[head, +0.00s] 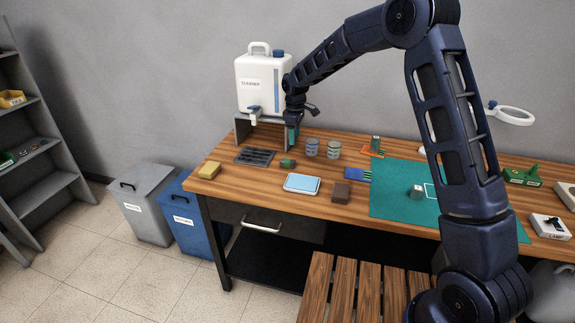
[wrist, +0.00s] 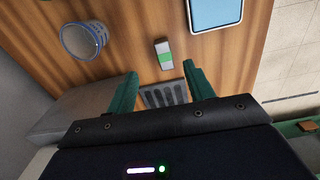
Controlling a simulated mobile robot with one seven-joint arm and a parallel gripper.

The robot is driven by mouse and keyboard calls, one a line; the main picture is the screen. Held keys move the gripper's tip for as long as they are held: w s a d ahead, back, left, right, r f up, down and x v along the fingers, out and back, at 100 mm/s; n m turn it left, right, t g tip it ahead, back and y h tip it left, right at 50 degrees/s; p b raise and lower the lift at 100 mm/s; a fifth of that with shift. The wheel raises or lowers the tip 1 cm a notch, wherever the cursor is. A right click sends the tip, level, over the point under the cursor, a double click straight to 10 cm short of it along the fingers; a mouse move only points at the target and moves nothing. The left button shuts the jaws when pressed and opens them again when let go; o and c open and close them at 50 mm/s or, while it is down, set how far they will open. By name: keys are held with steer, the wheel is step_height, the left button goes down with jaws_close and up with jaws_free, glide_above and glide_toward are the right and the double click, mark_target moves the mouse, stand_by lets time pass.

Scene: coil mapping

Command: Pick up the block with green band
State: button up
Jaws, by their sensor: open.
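The block with green band (wrist: 164,55) lies on the wooden table, pale grey with a green stripe across it. In the head view it is a small green and dark shape (head: 288,163) beside the slotted black tray. My gripper (wrist: 160,72) is open and empty, its two green fingers apart. In the wrist view the block appears just beyond the fingertips, between their lines and not touched. In the head view my gripper (head: 292,136) hangs above the table's back left, by the white cleaner jug; its fingertips are hard to make out.
The slotted black tray (head: 255,156) lies left of the block. The cleaner jug (head: 262,84) stands on a grey stand. A yellow sponge-like block (head: 209,170) is near the left edge.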

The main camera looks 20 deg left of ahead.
step_height(320, 180, down, 2)
steer(key=a, duration=0.2)
glide_above(287, 161)
steer(key=shift+n, duration=0.3)
steer(key=f, duration=0.5)
steer(key=shift+d+f, duration=0.2)
steer(key=shift+d, duration=0.15)
steer(key=shift+w+a+f, duration=0.1)
steer(key=shift+a+f, duration=0.05)
steer(key=shift+f, duration=1.25)
steer(key=shift+w+a+f, duration=0.1)
steer(key=shift+a+f, duration=0.05)
steer(key=shift+f, duration=1.2)
steer(key=c, duration=1.1)
